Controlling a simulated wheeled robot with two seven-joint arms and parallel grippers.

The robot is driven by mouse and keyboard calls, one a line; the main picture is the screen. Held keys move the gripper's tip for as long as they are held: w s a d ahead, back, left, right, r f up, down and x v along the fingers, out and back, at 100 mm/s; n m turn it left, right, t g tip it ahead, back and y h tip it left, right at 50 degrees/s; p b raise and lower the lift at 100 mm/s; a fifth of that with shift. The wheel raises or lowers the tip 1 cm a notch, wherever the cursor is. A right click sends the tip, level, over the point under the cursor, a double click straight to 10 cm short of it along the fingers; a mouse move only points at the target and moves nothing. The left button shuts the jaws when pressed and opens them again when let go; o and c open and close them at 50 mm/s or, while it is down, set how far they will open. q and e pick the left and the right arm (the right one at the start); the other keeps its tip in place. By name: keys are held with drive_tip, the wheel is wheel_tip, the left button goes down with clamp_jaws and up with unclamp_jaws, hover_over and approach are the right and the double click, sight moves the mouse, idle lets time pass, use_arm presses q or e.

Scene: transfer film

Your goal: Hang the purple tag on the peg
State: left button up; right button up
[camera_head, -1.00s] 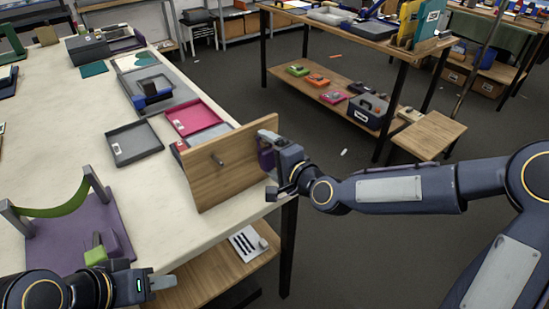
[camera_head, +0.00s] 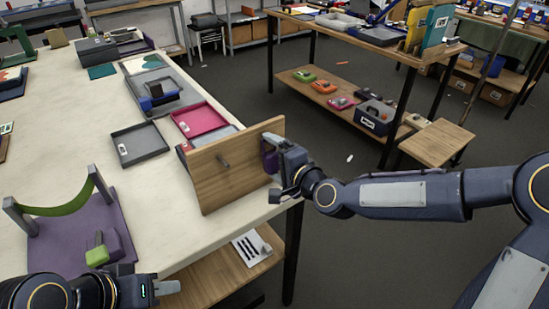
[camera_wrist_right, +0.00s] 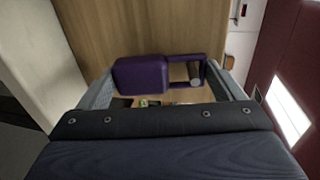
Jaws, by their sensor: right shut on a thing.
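The purple tag (camera_head: 269,156) is at the right edge of the upright wooden board (camera_head: 215,185) in the head view. My right gripper (camera_head: 281,160) is shut on it. In the right wrist view the tag (camera_wrist_right: 140,75) lies between the fingers of my right gripper (camera_wrist_right: 165,92), its open loop pointing right. The grey peg (camera_head: 222,161) sticks out from the board. In the wrist view the peg (camera_wrist_right: 195,70) shows at the loop's right end; I cannot tell whether it passes through. My left gripper (camera_head: 167,288) is low at the left, apart from the board; its opening is unclear.
A purple stand with a green strap (camera_head: 60,208) and a small green-topped block (camera_head: 97,256) are on the left of the table (camera_head: 60,110). A grey tray (camera_head: 138,146) and a pink tray (camera_head: 200,120) lie behind the board. Open floor is to the right.

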drive_tip(key=o, duration=0.8)
drive_tip(key=s+d+f+n+g+h, duration=0.1)
drive_tip(key=s+d+n+g, duration=0.1)
drive_tip(key=s+d, duration=0.5)
drive_tip(key=s+d+f+n+g+h, duration=0.1)
drive_tip(key=s+d+n, duration=0.3)
drive_tip(key=s, duration=0.9)
drive_tip(key=s+d+f+n+g+h+b, duration=0.1)
drive_tip(key=s+d+f+n+g+h, duration=0.1)
drive_tip(key=s+d, duration=0.8)
drive_tip(key=shift+s+d+f+n+g+h, duration=0.1)
drive_tip(key=shift+s+n+g+h, duration=0.45)
drive_tip(key=shift+g, duration=0.45)
drive_tip(key=shift+w, duration=0.1)
